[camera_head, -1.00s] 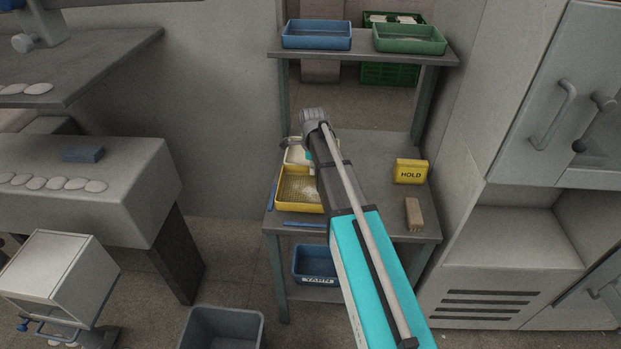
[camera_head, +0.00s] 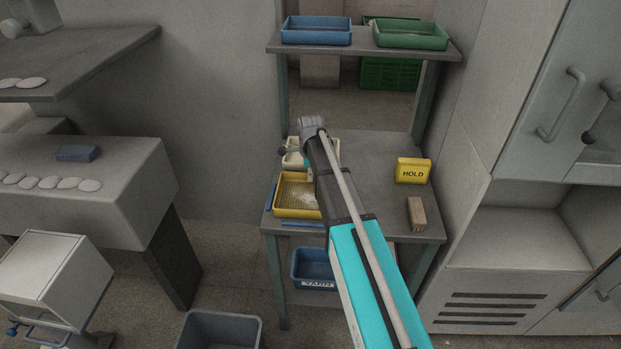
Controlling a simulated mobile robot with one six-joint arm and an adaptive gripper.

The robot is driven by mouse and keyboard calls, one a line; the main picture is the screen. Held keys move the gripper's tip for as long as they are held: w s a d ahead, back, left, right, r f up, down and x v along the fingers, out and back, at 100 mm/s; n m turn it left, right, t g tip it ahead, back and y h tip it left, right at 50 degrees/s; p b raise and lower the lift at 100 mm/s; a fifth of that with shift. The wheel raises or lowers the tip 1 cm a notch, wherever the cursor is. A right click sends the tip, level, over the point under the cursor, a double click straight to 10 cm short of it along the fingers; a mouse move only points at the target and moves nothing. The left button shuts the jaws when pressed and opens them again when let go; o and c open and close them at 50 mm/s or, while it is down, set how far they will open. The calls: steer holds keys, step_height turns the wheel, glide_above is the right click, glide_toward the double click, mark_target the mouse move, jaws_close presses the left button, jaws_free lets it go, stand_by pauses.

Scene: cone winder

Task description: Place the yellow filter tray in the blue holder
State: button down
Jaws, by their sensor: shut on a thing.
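The yellow filter tray (camera_head: 296,211) is at the front left of the grey table, with a mesh floor and a pale patch inside. Its right side is hidden by my arm. Thin blue strips of the blue holder show along the tray's left side (camera_head: 270,196) and just in front of it (camera_head: 302,224); the rest is hidden. The tray's front edge is close to the front strip; I cannot tell whether it is raised or seated. My gripper's fingers are hidden behind my arm, at the tray's right side; the gripper is shut on the tray.
A cream container (camera_head: 292,159) stands just behind the tray. A yellow HOLD block (camera_head: 413,171) and a brown block (camera_head: 416,213) lie to the right. A blue YARN bin (camera_head: 314,264) sits below. The table between my arm and the HOLD block is clear.

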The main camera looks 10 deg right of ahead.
steer(key=shift+f, duration=0.15)
steer(key=c, duration=0.8)
jaws_free()
steer(key=shift+r, duration=0.2)
step_height(320, 180, up, 12)
steer(key=p, duration=1.2)
steer(key=s+a+n, duration=0.2)
steer(key=s+n, duration=1.9)
steer(key=s, duration=0.3)
steer(key=shift+a+n, duration=0.3)
